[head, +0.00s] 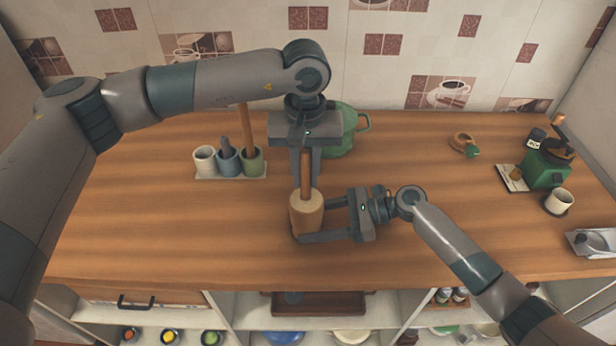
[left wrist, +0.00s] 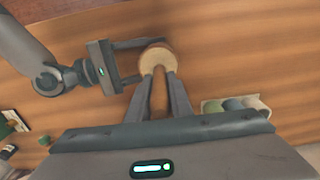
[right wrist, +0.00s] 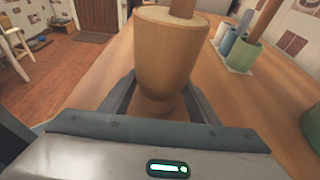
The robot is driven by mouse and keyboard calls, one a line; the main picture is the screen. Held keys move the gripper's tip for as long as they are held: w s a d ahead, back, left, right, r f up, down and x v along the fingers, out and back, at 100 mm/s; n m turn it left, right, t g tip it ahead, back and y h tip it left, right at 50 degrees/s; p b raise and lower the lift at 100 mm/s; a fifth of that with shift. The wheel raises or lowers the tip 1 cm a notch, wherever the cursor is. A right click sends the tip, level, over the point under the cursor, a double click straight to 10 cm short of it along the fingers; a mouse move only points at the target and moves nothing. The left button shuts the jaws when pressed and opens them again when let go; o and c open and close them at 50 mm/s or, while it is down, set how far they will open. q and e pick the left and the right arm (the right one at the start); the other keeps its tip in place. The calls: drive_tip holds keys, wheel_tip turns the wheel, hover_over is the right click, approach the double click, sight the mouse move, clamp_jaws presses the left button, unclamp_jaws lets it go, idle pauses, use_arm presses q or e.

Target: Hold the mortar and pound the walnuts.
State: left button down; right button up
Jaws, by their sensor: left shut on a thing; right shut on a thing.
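The wooden mortar (head: 306,217) stands upright on the counter near the middle; it also shows in the left wrist view (left wrist: 152,58) and large in the right wrist view (right wrist: 165,60). My right gripper (head: 313,221) is shut on the mortar from the right, its fingers low around the body. My left gripper (head: 306,178) points down above the mortar and is shut on the wooden pestle (head: 306,165). The pestle is upright, its lower end in the mortar's mouth; it also shows in the left wrist view (left wrist: 159,95). No walnuts can be made out.
A tray with three cups (head: 228,162) stands left of the mortar, tools in some of them. A green pot (head: 345,125) is behind my left gripper. A green grinder (head: 545,168) and white cup (head: 559,201) stand at right. The wooden counter (head: 130,235) is clear at front left.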

sight(305, 151)
use_arm(q)
drive_tip(key=shift+f, duration=1.3)
idle(0.4)
drive_tip(key=shift+r, duration=0.1)
drive_tip(key=shift+r, duration=0.95)
drive_tip(key=shift+r, duration=0.1)
drive_tip(key=shift+r, duration=5.2)
use_arm(e)
drive_tip(key=o, duration=0.9)
drive_tip(key=shift+d, duration=0.15)
drive_tip(key=v, duration=1.2)
